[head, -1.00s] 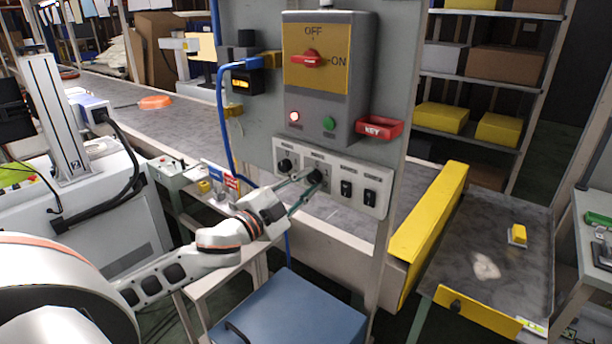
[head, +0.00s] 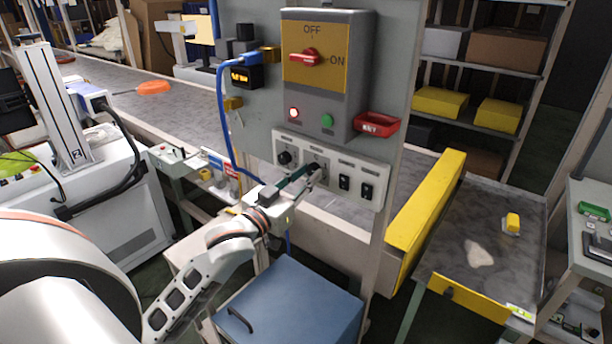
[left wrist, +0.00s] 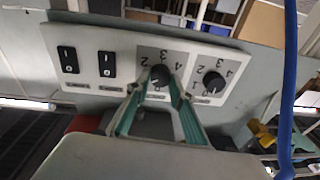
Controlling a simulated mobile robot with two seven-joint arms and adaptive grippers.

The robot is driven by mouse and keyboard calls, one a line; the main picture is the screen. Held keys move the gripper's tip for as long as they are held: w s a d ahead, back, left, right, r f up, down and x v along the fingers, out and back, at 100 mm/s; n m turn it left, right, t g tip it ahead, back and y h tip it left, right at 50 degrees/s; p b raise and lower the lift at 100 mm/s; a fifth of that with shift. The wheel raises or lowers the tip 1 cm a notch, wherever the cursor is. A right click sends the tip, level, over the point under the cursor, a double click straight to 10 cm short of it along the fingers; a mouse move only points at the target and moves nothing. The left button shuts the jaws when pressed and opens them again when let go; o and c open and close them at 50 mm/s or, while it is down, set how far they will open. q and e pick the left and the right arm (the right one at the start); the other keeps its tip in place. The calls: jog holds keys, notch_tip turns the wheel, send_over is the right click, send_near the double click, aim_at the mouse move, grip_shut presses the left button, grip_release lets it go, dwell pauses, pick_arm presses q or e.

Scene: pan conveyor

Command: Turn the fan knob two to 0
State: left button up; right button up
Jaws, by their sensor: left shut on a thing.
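The fan knob two (head: 317,169) is the second black dial from the left on a pale control strip (head: 331,184). My left gripper (head: 309,173) reaches it from the lower left, its green fingers partly covering it. In the left wrist view the strip appears upside down. There the knob (left wrist: 160,75) sits between the tips of my left gripper (left wrist: 160,80), which is shut on it. Numbers show around its dial, but its pointer is too small to read surely. My right gripper is not in view.
Another black knob (head: 284,158) is close on the left, and two black rocker switches (head: 344,183) are on the right. Above are a red OFF/ON handle (head: 312,57) and a red key holder (head: 377,124). A blue cable (head: 224,120) hangs left of the gripper. A blue cabinet (head: 290,300) stands below.

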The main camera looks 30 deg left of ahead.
pick_arm(q)
jog(key=n, duration=0.4)
jog(key=shift+y, duration=0.3)
jog(key=n, duration=0.4)
jog(key=shift+n+g, duration=0.3)
jog(key=shift+n, duration=1.8)
jog(key=o, duration=1.1)
